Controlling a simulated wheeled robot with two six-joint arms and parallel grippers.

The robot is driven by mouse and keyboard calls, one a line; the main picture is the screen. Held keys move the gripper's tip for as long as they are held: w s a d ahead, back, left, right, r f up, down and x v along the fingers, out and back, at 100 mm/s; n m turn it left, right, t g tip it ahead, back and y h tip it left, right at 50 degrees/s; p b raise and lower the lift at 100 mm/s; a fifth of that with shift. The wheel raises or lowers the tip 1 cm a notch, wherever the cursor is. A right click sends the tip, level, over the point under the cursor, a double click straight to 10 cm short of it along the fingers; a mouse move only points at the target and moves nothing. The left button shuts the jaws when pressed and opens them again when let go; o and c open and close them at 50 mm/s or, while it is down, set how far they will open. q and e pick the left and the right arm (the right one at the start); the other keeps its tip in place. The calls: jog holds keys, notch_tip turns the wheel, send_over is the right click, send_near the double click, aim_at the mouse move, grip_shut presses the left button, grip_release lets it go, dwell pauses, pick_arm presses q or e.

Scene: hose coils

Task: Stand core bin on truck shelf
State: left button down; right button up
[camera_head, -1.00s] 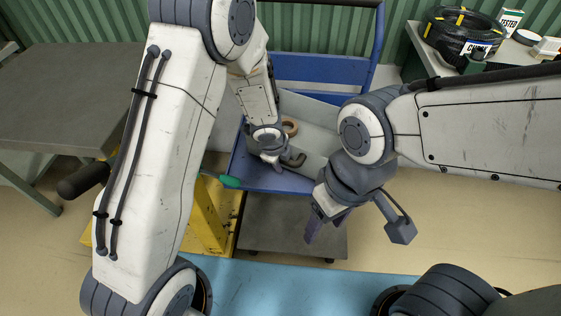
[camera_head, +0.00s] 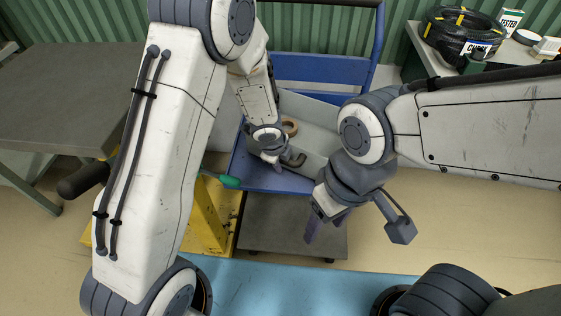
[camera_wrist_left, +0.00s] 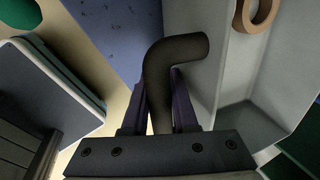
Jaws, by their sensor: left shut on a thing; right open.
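The grey core bin (camera_head: 312,111) is at the blue truck shelf (camera_head: 262,180), tilted in the head view, with a brown ring-shaped core (camera_head: 290,126) inside. Whether its base rests fully on the shelf I cannot tell. My left gripper (camera_head: 279,163) is shut on the bin's dark bent handle (camera_head: 296,160). In the left wrist view the handle (camera_wrist_left: 168,62) stands between the two purple fingers, beside the bin wall (camera_wrist_left: 200,75). My right gripper (camera_head: 326,225) is open and empty, in front of the truck at the right. My arms hide parts of the bin and shelf.
The truck's blue push frame (camera_head: 320,70) rises at the back. A yellow stand (camera_head: 208,222) with a green handle (camera_head: 231,182) is left of the truck. A grey table (camera_head: 60,100) stands at left. A black hose coil (camera_head: 460,35) lies on a bench at right.

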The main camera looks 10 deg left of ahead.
pick_arm(q)
jog(key=shift+f+b, duration=0.5)
jog(key=shift+b, duration=0.1)
dwell(0.7)
dwell(0.3)
jog(key=c, duration=0.6)
grip_release()
jog(key=shift+r, duration=0.15)
